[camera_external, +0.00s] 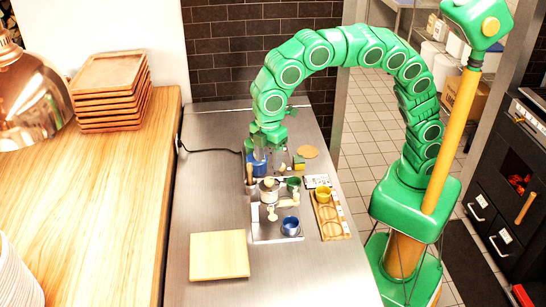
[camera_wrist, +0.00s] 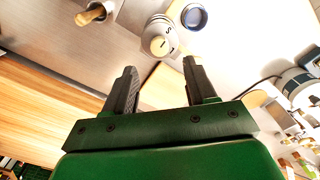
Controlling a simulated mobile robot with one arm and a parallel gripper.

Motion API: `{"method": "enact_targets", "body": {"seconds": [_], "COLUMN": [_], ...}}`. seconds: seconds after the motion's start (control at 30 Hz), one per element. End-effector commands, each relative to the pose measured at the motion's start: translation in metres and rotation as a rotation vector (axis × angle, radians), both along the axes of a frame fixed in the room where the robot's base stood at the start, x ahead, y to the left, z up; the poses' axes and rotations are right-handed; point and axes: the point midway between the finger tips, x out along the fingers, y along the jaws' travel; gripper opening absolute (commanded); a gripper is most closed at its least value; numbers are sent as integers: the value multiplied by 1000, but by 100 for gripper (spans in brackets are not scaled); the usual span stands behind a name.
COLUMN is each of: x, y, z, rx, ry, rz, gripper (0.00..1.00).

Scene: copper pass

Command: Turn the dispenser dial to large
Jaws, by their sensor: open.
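The dispenser dial (camera_wrist: 158,42) shows in the wrist view as a pale round knob with dark markings. An S-like letter is at its upper right and another mark, perhaps an L, at its lower right. A short line marks its face; which size it points to I cannot tell for sure. My gripper (camera_wrist: 160,76) is open and empty, with its two dark fingers apart, below the dial in the picture and not around it. In the external view my gripper (camera_external: 267,148) hangs over the back of the dispenser area, where the dial is too small to make out surely.
A wooden-handled tool (camera_external: 250,174) and a blue container (camera_external: 257,165) stand close by. A blue cup (camera_external: 290,226), a green cup (camera_external: 293,183) and a yellow cup (camera_external: 323,195) are nearby. A wooden board (camera_external: 219,256) lies in front.

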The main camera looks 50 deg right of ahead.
Motion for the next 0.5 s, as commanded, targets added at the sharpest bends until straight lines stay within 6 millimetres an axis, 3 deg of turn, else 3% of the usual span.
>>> {"method": "enact_targets", "body": {"seconds": [0.27, 0.5], "x": [-1, -1], "y": [-2, -2], "z": [-21, -54], "rx": [-5, -6], "ry": [3, 3], "rz": [-1, -2], "gripper": [56, 56]}}
